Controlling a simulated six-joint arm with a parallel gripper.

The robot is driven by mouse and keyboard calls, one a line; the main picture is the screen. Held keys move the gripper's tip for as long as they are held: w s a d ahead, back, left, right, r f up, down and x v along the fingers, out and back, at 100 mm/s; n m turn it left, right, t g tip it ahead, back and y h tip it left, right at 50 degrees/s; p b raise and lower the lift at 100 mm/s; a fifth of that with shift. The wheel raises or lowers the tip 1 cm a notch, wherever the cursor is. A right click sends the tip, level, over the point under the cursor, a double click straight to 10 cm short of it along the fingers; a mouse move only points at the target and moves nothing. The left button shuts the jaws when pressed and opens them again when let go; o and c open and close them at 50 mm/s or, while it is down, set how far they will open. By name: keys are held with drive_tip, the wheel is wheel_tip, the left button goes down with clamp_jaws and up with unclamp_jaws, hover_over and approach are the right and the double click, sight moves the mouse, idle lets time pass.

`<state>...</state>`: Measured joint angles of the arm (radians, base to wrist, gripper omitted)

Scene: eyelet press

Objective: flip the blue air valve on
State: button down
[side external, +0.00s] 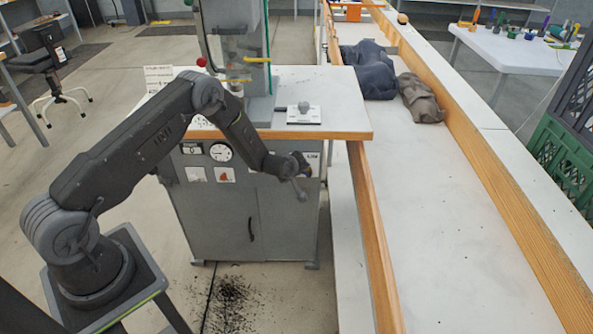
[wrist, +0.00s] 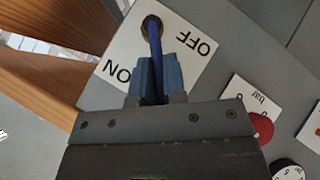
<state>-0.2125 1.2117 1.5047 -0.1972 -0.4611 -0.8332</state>
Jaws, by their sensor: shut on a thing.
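The blue valve lever (wrist: 154,42) shows in the wrist view, running down the picture from its round brass-coloured pivot (wrist: 151,26). It lies between the printed words ON, at lower left, and OFF, at upper right, on a white label plate (wrist: 186,28). My gripper (wrist: 159,68) is shut on the lever, with one blue-grey finger on each side of it. The lever's free end is hidden between the fingers and behind the gripper body. In the side external view my gripper (side external: 301,183) is at the front right of the grey press cabinet (side external: 222,222); the lever cannot be made out there.
A red knob (wrist: 262,127) on a plate marked bar and a dial (wrist: 287,171) sit right of the valve. The press's wooden-edged worktop (side external: 345,103) overhangs above my gripper. A long wood-railed conveyor table (side external: 450,200) stands close on the right.

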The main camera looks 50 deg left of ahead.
drive_tip(key=shift+w+d+r+m+g+y, duration=0.4)
drive_tip(key=shift+w+d+m+g+y, duration=0.25)
drive_tip(key=shift+g+y, duration=0.35)
drive_tip(key=shift+w+d+r+m+g+y, duration=0.1)
drive_tip(key=shift+w+d+m+g+y, duration=0.15)
drive_tip(key=shift+m+g+y, duration=0.3)
drive_tip(key=shift+w+d+r+m+g+y, duration=0.1)
drive_tip(key=shift+w+d+m+g+y, duration=0.2)
drive_tip(key=shift+g, duration=0.35)
drive_tip(key=shift+y, duration=0.25)
drive_tip(key=c, duration=1.2)
unclamp_jaws()
drive_tip(key=v, duration=1.3)
drive_tip(key=shift+d+r, duration=0.25)
drive_tip(key=shift+r, duration=0.1)
